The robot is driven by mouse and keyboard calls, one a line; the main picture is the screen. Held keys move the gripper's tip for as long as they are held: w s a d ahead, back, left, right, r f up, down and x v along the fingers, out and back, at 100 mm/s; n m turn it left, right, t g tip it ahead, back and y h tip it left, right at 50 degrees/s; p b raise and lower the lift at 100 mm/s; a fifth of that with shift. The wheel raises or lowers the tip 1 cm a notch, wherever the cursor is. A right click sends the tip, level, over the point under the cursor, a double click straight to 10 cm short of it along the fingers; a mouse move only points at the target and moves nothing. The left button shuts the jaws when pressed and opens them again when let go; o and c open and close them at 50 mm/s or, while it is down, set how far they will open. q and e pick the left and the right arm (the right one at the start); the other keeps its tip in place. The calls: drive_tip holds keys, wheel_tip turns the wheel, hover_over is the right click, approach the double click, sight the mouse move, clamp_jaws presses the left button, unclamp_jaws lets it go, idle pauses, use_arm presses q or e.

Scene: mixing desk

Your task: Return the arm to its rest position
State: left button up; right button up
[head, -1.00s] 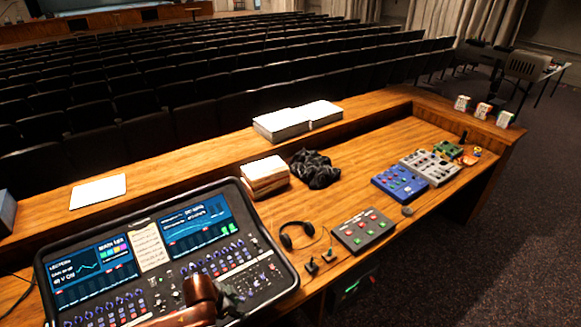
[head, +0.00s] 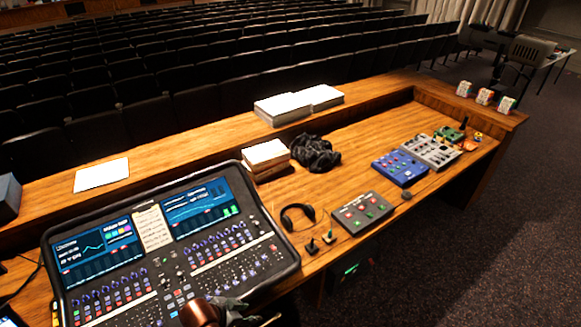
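My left arm, brown and shiny, shows at the bottom edge of the head view, low over the front of the mixing console (head: 150,255). My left gripper (head: 243,317) is dark and partly cut off by the bottom edge. Its fingers are too small and cropped to tell whether they are open or shut. No held object can be made out. My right gripper is out of view.
The wooden desk (head: 375,130) holds headphones (head: 297,217), a grey button box (head: 361,213), a blue box (head: 400,167), a black crumpled bundle (head: 315,153) and paper stacks (head: 266,155). Small joysticks (head: 312,246) stand near the front edge. Open floor lies right.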

use_arm(q)
drive_tip(key=s+a+f+n+g+y, duration=0.1)
drive_tip(key=s+a+f+n+y, duration=0.2)
drive_tip(key=s+a, duration=0.75)
drive_tip(key=s+a+f+n+y, duration=0.1)
drive_tip(key=s+a+n+y, duration=0.1)
drive_tip(key=s+a+n, duration=0.65)
wheel_tip(320, 180, down, 37)
drive_tip(key=s+m+g+b, duration=0.2)
drive_tip(key=m+b, duration=0.2)
drive_tip(key=b, duration=0.4)
drive_tip(key=s+f+b, duration=0.4)
drive_tip(key=s+f, duration=0.6)
drive_tip(key=f, duration=0.3)
drive_tip(key=s+f+g+b, duration=0.1)
drive_tip(key=s+f+b, duration=0.2)
drive_tip(key=s+f, duration=0.7)
wheel_tip(320, 180, down, 4)
drive_tip(key=shift+s+a+r+b, duration=0.1)
drive_tip(key=shift+s+a+b, duration=0.25)
drive_tip(key=shift+a+b, duration=0.1)
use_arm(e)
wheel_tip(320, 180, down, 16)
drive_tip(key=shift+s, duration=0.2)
